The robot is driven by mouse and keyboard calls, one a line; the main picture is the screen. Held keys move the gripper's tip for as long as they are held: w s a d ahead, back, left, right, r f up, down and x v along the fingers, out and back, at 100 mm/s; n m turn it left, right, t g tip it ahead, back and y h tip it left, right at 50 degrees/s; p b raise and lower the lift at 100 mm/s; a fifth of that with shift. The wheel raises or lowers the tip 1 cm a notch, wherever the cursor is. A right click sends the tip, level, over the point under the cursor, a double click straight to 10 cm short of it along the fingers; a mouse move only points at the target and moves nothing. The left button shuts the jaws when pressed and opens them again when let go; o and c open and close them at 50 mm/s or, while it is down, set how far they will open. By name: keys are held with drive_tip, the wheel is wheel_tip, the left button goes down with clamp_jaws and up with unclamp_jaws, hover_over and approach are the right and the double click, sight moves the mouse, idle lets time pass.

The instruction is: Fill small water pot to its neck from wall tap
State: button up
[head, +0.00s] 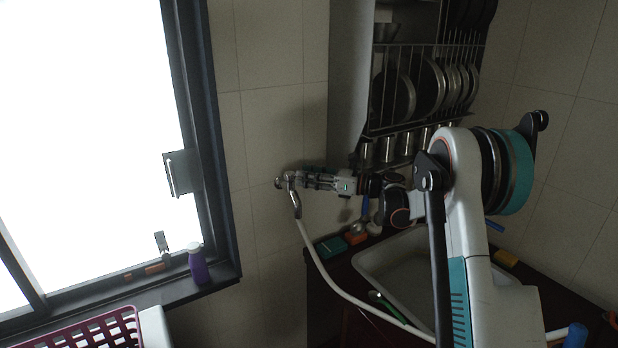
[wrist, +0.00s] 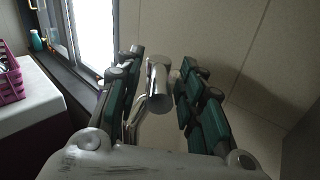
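The wall tap (head: 295,203) is a chrome tap on the tiled wall, with a pale hose (head: 318,258) running from its spout down toward the sink. My gripper (head: 307,180) is at the tap, reaching in from the right. In the wrist view the tap (wrist: 159,84) stands between the two green-padded fingers of my gripper (wrist: 160,62). The fingers are apart, with a gap visible beside the tap, so they look open around it. No pot is in my gripper. I cannot pick out the small water pot in either view.
A sink (head: 385,268) lies below my arm. A dish rack (head: 425,85) with plates and several steel cups (head: 387,149) hangs above. A purple bottle (head: 198,265) stands on the window sill, near a pink basket (head: 100,332). Sponges (head: 356,238) lie by the sink.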

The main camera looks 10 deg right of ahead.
clamp_jaws()
drive_tip(key=shift+s+a+m+t+h+b, duration=0.15)
drive_tip(key=shift+m+t+h, duration=0.2)
drive_tip(key=shift+t, duration=0.1)
drive_tip(key=shift+s+a+m+t+h+b, duration=0.15)
drive_tip(key=shift+m+t+h, duration=0.1)
drive_tip(key=shift+m+t, duration=0.15)
drive_tip(key=shift+d, duration=0.1)
unclamp_jaws()
drive_tip(key=shift+w, duration=0.1)
drive_tip(key=shift+r, duration=0.1)
